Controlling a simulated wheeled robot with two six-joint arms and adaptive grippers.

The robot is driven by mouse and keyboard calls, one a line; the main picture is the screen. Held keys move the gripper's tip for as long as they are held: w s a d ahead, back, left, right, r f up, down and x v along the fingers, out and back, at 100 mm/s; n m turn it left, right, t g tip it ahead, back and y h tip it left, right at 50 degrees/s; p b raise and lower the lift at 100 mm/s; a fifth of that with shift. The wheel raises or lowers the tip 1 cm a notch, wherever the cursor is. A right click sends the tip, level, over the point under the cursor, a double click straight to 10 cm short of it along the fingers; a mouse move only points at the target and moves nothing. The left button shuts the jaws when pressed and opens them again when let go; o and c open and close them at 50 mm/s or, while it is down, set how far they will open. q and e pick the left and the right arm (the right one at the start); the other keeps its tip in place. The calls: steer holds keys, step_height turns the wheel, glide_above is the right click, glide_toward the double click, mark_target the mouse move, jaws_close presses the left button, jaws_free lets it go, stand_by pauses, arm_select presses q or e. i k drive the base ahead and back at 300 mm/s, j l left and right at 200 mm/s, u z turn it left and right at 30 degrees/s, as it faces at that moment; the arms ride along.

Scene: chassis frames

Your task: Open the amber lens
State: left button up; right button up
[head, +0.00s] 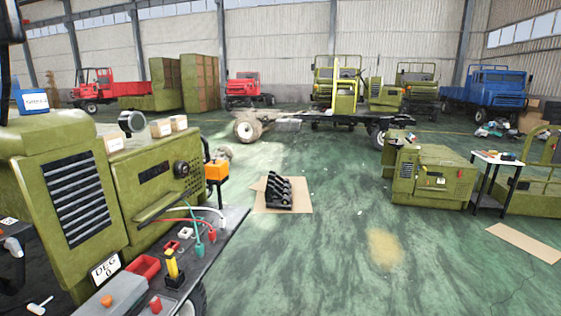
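An orange, box-shaped piece (216,170) sits at the right side of the green vehicle front (150,185), beside a dark bracket. It may be the amber lens, but it is too small to tell whether it is open or shut. A black round knob-like fitting (181,169) is on the green panel to its left. Neither of my grippers can be made out in the head view. Nothing is seen touching the orange piece.
A dark bench surface (205,255) in front carries a red tray (142,268), a yellow-and-black tool (172,266) and coloured cables. Black parts (278,190) lie on cardboard. A white-topped table (497,158) stands right. Green floor between is mostly clear.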

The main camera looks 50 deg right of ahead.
mark_target(216, 169)
steer(key=z, duration=1.25)
steer(key=u, duration=0.25)
steer(key=i+l+u, duration=0.35)
steer(key=i+u, duration=0.15)
steer(key=i+l+u, duration=0.45)
steer(key=i+l, duration=0.15)
